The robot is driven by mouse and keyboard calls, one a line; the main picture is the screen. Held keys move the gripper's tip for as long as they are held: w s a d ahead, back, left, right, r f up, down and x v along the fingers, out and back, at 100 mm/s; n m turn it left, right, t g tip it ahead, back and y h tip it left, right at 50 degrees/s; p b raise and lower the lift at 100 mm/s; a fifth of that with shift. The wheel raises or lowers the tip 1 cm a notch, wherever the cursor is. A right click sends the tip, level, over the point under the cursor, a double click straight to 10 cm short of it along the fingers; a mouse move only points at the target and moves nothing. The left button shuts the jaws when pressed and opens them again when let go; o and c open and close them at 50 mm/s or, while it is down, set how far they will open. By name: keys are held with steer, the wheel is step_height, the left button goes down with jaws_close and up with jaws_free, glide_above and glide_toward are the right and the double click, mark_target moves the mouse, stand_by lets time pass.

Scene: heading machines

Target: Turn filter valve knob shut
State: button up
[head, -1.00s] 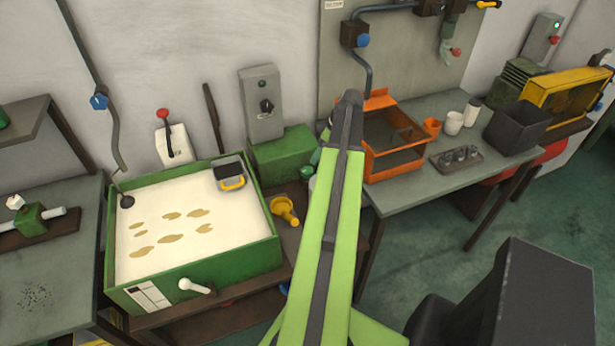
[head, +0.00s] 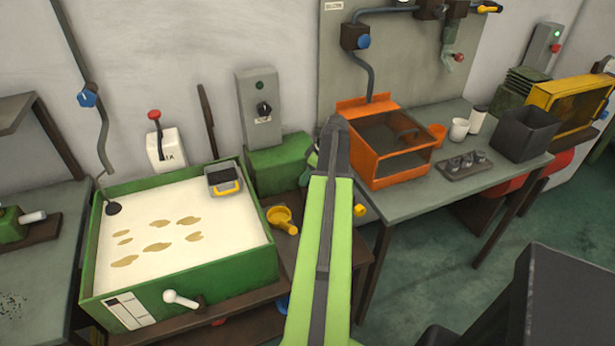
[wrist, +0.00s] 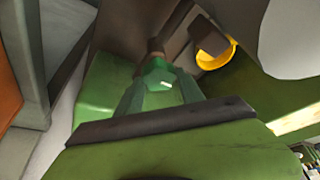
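No knob is labelled as the filter valve, so I cannot tell which one it is. A blue knob (head: 87,99) sits on the thin pipe above the white-filled green tank. Another blue knob (head: 363,41) is on a dark valve body on the grey back panel. A yellow knob (head: 360,210) shows just right of my arm, below the bench edge. My gripper is mostly hidden behind my arm in the head view. In the wrist view a tapered green form, seemingly my gripper (wrist: 158,82), points toward a brown part; its opening is unclear.
The green tank (head: 180,290) stands at left, with a yellow scoop (head: 281,218) beside it. An orange box (head: 388,168), cups and a dark bin (head: 523,130) are on the right bench.

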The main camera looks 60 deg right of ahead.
steer(key=c, duration=0.7)
steer(key=shift+a, duration=0.15)
steer(key=shift+c, duration=0.4)
steer(key=shift+m, duration=0.3)
steer(key=m+h, duration=0.1)
steer(key=m, duration=0.3)
steer(key=shift+a+h, duration=0.1)
steer(key=shift+h, duration=0.3)
steer(key=m, duration=0.2)
steer(key=m+h, duration=0.1)
steer(key=m, duration=0.1)
steer(key=shift+w+m+g+h, duration=0.15)
steer(key=shift+m+g+h, duration=0.15)
steer(key=shift+m+g, duration=0.1)
steer(key=m+g+h, duration=0.1)
steer(key=m, duration=0.3)
steer(key=shift+w, duration=0.15)
steer(key=shift+c, duration=0.2)
steer(key=shift+w+m+g+h, duration=0.15)
steer(key=shift+m+g, duration=0.3)
steer(key=shift+m, duration=0.65)
steer(key=shift+s+m+g+h, duration=0.15)
steer(key=shift+m+g, duration=0.3)
steer(key=shift+m, duration=0.65)
steer(key=shift+o, duration=0.2)
steer(key=shift+w+a, duration=0.1)
